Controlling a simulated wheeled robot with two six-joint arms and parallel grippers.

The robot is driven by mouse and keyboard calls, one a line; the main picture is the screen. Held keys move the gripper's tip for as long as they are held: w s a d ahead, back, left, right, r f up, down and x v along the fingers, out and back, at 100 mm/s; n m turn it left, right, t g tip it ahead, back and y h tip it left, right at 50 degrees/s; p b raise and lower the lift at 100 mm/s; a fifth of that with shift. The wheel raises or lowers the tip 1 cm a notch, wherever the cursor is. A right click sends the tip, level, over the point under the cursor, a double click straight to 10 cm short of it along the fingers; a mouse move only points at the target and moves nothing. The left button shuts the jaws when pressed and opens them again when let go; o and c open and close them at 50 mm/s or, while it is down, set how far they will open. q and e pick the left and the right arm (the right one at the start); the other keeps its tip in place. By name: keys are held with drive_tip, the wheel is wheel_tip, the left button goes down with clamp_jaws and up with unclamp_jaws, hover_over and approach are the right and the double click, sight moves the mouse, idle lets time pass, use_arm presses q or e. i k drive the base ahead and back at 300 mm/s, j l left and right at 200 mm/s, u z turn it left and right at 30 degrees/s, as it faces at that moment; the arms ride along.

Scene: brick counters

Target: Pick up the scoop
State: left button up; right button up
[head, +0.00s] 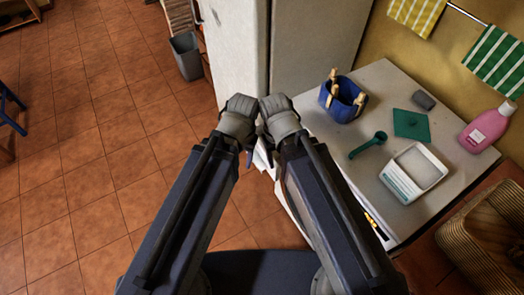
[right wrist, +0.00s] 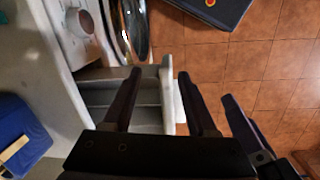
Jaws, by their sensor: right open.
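A dark green scoop (head: 368,145) lies on the counter top in the head view, between the blue peg basket and a white tub of pale powder (head: 387,181). My right gripper (head: 268,158) is left of the counter's edge, apart from the scoop. In the right wrist view its two fingers (right wrist: 160,98) are spread with nothing held, above an open drawer (right wrist: 95,98). My left gripper (head: 250,157) is close beside the right one; its jaws are too small and dark to read.
The counter (head: 357,97) also holds a blue peg basket (head: 345,104), a green square (head: 411,124), a grey block (head: 424,100) and a pink bottle (head: 486,127). A white fridge-like cabinet (head: 315,45) stands behind. A wicker basket (head: 485,240) is at right. Tiled floor at left is mostly open.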

sight(380, 138)
drive_tip(key=j+z, duration=0.1)
drive_tip(key=z, duration=0.3)
drive_tip(key=j+z, duration=0.1)
drive_tip(key=z, duration=0.3)
drive_tip(key=j+z, duration=0.1)
drive_tip(key=z, duration=0.3)
drive_tip(key=j+z, duration=0.1)
drive_tip(key=z, duration=0.3)
drive_tip(key=j+z, duration=0.1)
drive_tip(key=z, duration=0.3)
drive_tip(key=k+u, duration=0.15)
drive_tip(key=u, duration=1.35)
